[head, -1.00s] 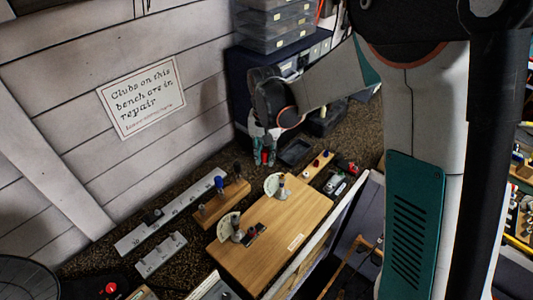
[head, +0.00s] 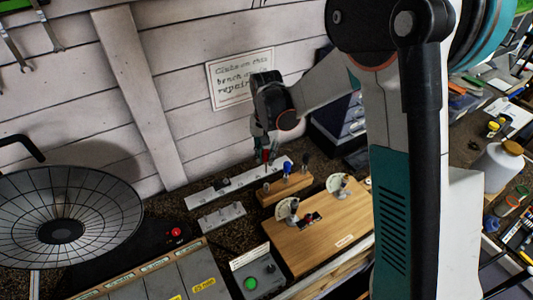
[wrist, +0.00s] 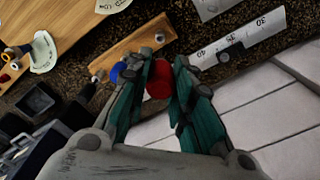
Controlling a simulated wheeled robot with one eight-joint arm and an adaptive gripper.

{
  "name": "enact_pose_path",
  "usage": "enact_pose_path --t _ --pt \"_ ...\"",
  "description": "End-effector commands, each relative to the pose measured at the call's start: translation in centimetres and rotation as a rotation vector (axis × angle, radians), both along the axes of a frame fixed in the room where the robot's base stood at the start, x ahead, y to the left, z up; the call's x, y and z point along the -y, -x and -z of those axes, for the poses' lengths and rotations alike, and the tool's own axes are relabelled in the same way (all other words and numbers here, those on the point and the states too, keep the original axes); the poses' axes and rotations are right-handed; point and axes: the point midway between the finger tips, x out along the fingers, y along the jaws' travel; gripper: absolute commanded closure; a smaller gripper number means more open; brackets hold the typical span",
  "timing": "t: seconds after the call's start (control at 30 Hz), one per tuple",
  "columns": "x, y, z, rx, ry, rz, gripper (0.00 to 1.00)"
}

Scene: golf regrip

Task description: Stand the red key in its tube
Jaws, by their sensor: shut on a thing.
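My gripper (head: 264,146) is shut on the red key (head: 267,156), with the key's thin shaft pointing down. The key's red handle (wrist: 158,82) shows between the teal fingers (wrist: 164,72) in the wrist view. The wooden block (head: 291,190) is below, with a blue-handled key (head: 287,167) and a black-handled one (head: 305,167) standing in it. I cannot tell whether the shaft's tip touches the tube.
A metal ruler strip (head: 238,182) lies behind the block, near the wall. A grey notched bracket (head: 222,217) is left of it. A wooden board (head: 322,228) with two dial gauges is in front. A black mesh dish (head: 60,215) stands at far left.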

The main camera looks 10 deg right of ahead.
Motion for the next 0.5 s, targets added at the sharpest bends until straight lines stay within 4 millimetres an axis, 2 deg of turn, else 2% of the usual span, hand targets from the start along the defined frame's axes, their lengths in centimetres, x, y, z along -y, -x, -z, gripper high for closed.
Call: enact_pose_path --t 0.3,0.5 --pt "0.0 0.0 0.1 0.0 0.0 -0.001 1.0" --pt "0.0 0.0 1.6 0.0 0.0 -0.001 1.0"
